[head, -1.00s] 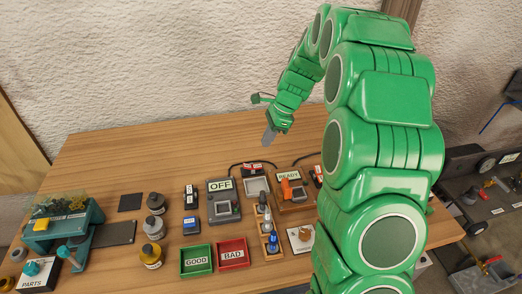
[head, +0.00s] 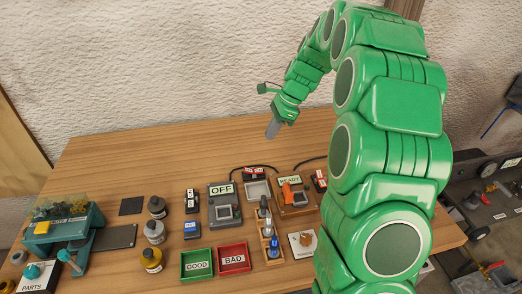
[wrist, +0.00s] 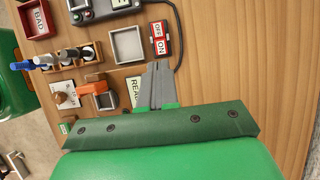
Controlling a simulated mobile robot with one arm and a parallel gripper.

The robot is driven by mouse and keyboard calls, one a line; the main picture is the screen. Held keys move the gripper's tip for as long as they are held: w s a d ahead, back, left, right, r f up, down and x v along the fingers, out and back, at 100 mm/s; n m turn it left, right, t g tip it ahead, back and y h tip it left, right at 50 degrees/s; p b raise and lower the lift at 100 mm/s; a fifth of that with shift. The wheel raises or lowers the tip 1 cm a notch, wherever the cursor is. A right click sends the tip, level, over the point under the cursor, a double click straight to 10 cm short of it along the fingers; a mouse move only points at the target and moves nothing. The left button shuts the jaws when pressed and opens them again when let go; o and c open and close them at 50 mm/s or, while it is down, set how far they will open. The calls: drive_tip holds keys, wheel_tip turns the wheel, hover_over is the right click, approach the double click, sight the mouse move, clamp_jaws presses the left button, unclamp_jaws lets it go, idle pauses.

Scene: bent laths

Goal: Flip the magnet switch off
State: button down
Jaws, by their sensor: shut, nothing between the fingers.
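A red switch block (head: 254,173) with white labels lies behind a grey square tray on the table. In the wrist view this switch (wrist: 160,42) carries OFF and ON labels, and a dark cable runs beside it. Its lever position is too small to tell. My gripper (head: 272,131) is shut and empty, pointing down above the back of the table. In the wrist view my gripper (wrist: 158,66) has its fingertips close below the ON end in the picture; contact cannot be told. No label naming a magnet is readable.
A grey device with an OFF sign (head: 221,189) stands left of the tray (head: 258,190). A READY device (head: 290,182) with an orange part stands right. Green and red bins (head: 233,270) are in front. The table's back left is clear.

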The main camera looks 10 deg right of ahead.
sight(249, 169)
drive_tip(key=shift+w+a, duration=0.1)
drive_tip(key=shift+a, duration=0.1)
drive_tip(key=x, duration=1.4)
drive_tip(key=shift+a, duration=0.1)
drive_tip(key=shift+a, duration=0.1)
idle(0.4)
drive_tip(key=shift+a+f+h, duration=0.1)
drive_tip(key=shift+h, duration=0.2)
